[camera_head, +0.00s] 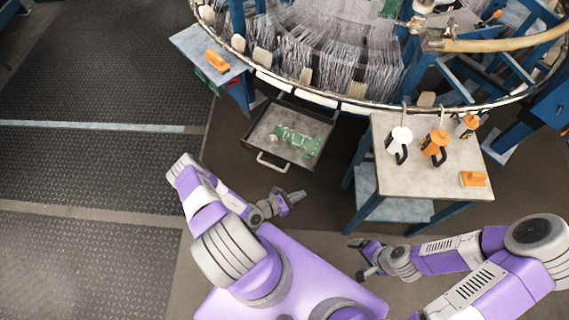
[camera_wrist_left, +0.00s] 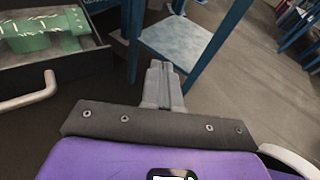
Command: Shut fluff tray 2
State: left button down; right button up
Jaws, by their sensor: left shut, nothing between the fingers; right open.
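The fluff tray (camera_head: 266,150) is pulled out from under the circular loom, a dark drawer with a pale handle (camera_head: 272,165) on its front. Green pieces (camera_head: 297,141) lie inside it. I cannot read a number on it. The tray (camera_wrist_left: 22,81) and its handle (camera_wrist_left: 30,97) also show at the left of the left wrist view. My left gripper (camera_head: 297,196) is shut and empty, in front of the tray and to the right of the handle, apart from it; its fingers (camera_wrist_left: 162,85) show in the left wrist view. My right gripper (camera_head: 357,258) is open and well away, below the side table.
A side table (camera_head: 385,180) with blue legs stands right of the tray, carrying spray bottles (camera_head: 399,143) and an orange tool (camera_head: 473,179). A small table (camera_head: 188,42) with an orange tool (camera_head: 217,61) stands at the left. The loom's rim (camera_head: 330,101) overhangs the tray's back. Floor before the tray is clear.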

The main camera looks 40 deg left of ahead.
pick_arm(q)
jog(key=s+a+f+n+t+y, duration=0.1)
jog(key=a+f+n+y, duration=0.15)
jog(key=a+y, duration=0.3)
jog(key=s+a+f+n+y, duration=0.1)
jog(key=a+f+n+y, duration=0.1)
jog(key=a+n+y, duration=0.35)
jog(key=w+a+f+b, duration=0.1)
jog(key=w, duration=0.3)
jog(key=w+a+f+m+h+b, duration=0.1)
jog(key=w+b, duration=0.1)
jog(key=w, duration=0.2)
jog(key=w+a+f+h+b, duration=0.1)
jog(key=w, duration=0.3)
jog(key=shift+a+m, duration=0.15)
jog(key=shift+m, duration=0.15)
jog(key=shift+w+a+r+b, duration=0.1)
jog(key=shift+w+b, duration=0.2)
jog(key=shift+w, duration=0.25)
